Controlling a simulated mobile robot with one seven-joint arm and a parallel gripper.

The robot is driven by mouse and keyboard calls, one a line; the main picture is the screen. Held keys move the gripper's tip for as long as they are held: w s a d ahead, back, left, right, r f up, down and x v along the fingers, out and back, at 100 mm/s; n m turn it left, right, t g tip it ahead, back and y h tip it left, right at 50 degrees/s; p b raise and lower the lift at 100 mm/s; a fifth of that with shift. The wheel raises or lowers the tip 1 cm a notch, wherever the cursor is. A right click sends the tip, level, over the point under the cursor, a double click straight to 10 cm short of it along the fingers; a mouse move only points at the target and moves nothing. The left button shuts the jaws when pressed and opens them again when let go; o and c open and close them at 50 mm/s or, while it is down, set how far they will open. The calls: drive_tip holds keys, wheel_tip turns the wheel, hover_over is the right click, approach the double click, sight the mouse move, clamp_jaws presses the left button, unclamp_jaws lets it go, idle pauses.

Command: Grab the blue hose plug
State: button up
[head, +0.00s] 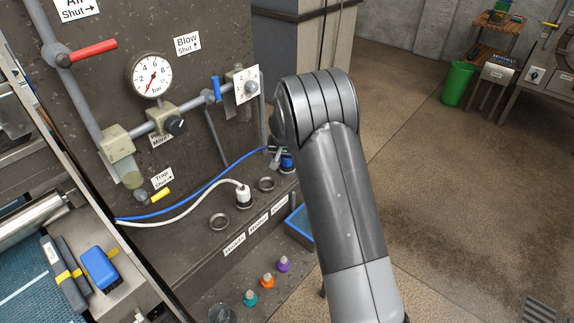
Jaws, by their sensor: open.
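The blue hose (208,184) runs from the left across the panel to the blue hose plug (287,161), which sits at the right end of the ledge, just left of my arm. My gripper (280,152) is small in the head view and partly hidden behind my own arm. It is open and right at the blue plug. I cannot tell whether the fingers touch it. A white hose plug (243,196) stands upright on the ledge, left of the blue one, with a white hose (185,212) bending away left.
Empty ring sockets (219,221) and (266,184) lie near the white plug. A pressure gauge (151,76), a red lever (93,49) and pipes stand on the panel behind. Coloured small bottles (268,281) stand below. Open floor (430,190) lies to the right.

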drive_tip(key=shift+w+f, duration=0.15)
drive_tip(key=shift+f, duration=0.2)
drive_tip(key=c, duration=1.2)
drive_tip(key=shift+o, duration=0.2)
drive_tip(key=shift+r, duration=0.1)
